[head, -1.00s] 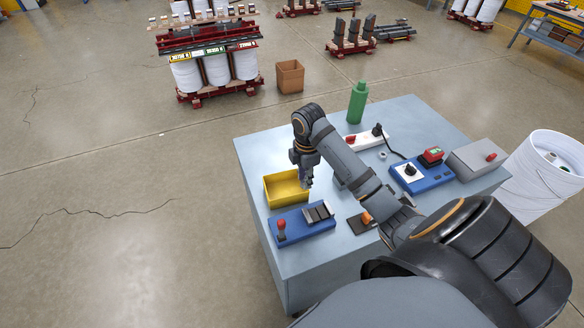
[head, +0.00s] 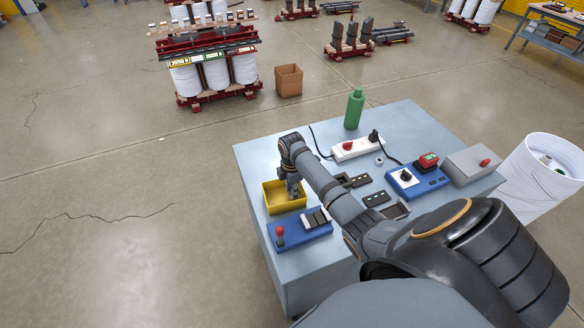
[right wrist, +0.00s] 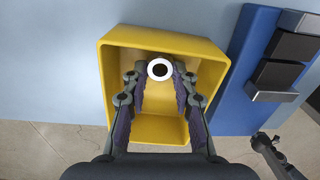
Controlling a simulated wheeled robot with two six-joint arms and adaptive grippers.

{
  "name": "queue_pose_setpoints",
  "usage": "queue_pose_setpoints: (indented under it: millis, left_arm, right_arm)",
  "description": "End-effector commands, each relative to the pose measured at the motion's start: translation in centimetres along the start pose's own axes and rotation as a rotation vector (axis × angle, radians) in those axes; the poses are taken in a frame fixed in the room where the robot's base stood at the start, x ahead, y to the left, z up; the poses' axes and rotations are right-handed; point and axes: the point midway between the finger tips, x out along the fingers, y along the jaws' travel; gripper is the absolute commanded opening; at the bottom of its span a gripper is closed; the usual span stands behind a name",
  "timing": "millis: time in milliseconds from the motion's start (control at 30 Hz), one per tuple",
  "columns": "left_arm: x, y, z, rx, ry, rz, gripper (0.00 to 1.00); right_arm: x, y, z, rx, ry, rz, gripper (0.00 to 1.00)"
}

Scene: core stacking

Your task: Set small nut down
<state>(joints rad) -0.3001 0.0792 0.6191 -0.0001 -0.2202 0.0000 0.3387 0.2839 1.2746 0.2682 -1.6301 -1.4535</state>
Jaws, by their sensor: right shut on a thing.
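The small nut (right wrist: 160,69) is a pale ring with a dark hole, seen in the right wrist view between my fingertips. My right gripper (right wrist: 160,80) is shut on it, with its fingers pointing down inside the outline of the yellow bin (right wrist: 204,95). In the head view my right gripper (head: 293,192) is at the yellow bin (head: 270,205), reaching into its opening. The nut cannot be made out there. I cannot tell whether the nut touches the bin floor. What looks like my left gripper (right wrist: 268,142) hangs low at the lower right of the right wrist view.
A blue panel with a red knob (head: 280,233) lies close beside the bin. A power strip (head: 356,148), green bottle (head: 354,110), blue control box (head: 417,182) and grey box (head: 470,165) stand farther back. The bin is near the table's left edge.

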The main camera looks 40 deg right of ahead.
Motion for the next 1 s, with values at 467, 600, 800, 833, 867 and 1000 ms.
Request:
queue_pose_setpoints:
  millis: [467,600,800,833,867,1000]
  left_arm:
    - [0.1,0.0,0.0,0.0,0.0,0.0,0.4]
    - [0.1,0.0,0.0,0.0,0.001,0.0,0.4]
    - [0.6,0.1,0.0,0.0,0.001,0.0,0.4]
    - [0.8,0.1,0.0,0.0,0.001,0.0,0.4]
    - [1.1,0.1,0.0,0.0,0.001,0.0,0.4]
    - [2.1,0.2,0.1,0.0,0.002,0.0,0.4]
  right_arm:
    - [0.3,0.0,0.0,0.001,0.0,0.0,0.5]
    - [0.3,0.0,0.0,0.001,0.0,0.0,0.5]
    - [-1.7,0.1,0.1,0.001,-0.001,0.004,0.5]
    - [-2.4,0.1,0.1,0.0,-0.001,0.005,0.5]
    - [-3.1,0.2,0.1,0.0,-0.001,0.006,0.5]
    - [-6.6,0.2,0.1,0.001,-0.001,0.006,0.5]
